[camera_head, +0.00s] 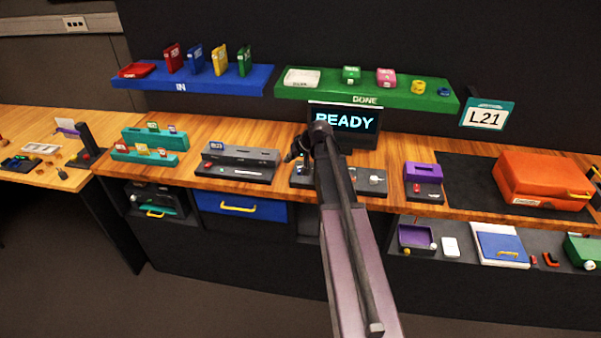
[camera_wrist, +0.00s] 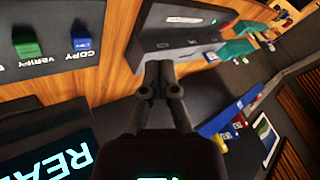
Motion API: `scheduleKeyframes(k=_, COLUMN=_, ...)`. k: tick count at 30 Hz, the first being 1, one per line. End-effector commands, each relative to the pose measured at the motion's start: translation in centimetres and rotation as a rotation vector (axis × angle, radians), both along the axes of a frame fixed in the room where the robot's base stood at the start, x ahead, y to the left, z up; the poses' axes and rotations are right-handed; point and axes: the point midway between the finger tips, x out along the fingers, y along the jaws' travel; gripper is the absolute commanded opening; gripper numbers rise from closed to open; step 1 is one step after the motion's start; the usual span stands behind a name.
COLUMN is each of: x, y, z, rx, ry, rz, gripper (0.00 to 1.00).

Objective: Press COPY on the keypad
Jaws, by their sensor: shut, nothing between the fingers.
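In the wrist view, the blue COPY key (camera_wrist: 82,40) stands on a dark keypad panel (camera_wrist: 55,63) at the upper left, with its printed label beside it. A green VERIFY key (camera_wrist: 26,45) is to its left. My gripper (camera_wrist: 158,66) is shut and empty, to the right of the COPY key in the picture and apart from it. In the head view my arm covers much of the dark panel (camera_head: 370,187) in front of the screen.
A screen (camera_head: 345,121) reading READY stands behind the panel. A grey device (camera_head: 235,163) is to the left and a purple box (camera_head: 423,173) to the right. Blue (camera_head: 190,84) and green (camera_head: 400,95) shelves hang above the wooden bench.

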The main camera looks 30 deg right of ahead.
Motion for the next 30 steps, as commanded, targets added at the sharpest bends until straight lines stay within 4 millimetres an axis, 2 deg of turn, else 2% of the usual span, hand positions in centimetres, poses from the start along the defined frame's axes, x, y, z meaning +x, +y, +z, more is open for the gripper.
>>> scheduleKeyframes(k=1, x=1.1, y=-1.6, z=0.1, rx=0.011, ry=-0.023, rz=-0.016, gripper=0.0)
scheduleKeyframes(k=3, x=1.9, y=-3.2, z=0.5, rx=0.024, ry=-0.053, rz=-0.035, gripper=0.0)
scheduleKeyframes(k=9, x=3.2, y=-6.0, z=1.1, rx=0.048, ry=-0.108, rz=-0.068, gripper=0.0)
scheduleKeyframes(k=14, x=3.5, y=-6.7, z=1.3, rx=0.053, ry=-0.123, rz=-0.077, gripper=0.0)
scheduleKeyframes(k=30, x=3.5, y=-6.6, z=0.8, rx=0.053, ry=-0.123, rz=-0.077, gripper=0.0)
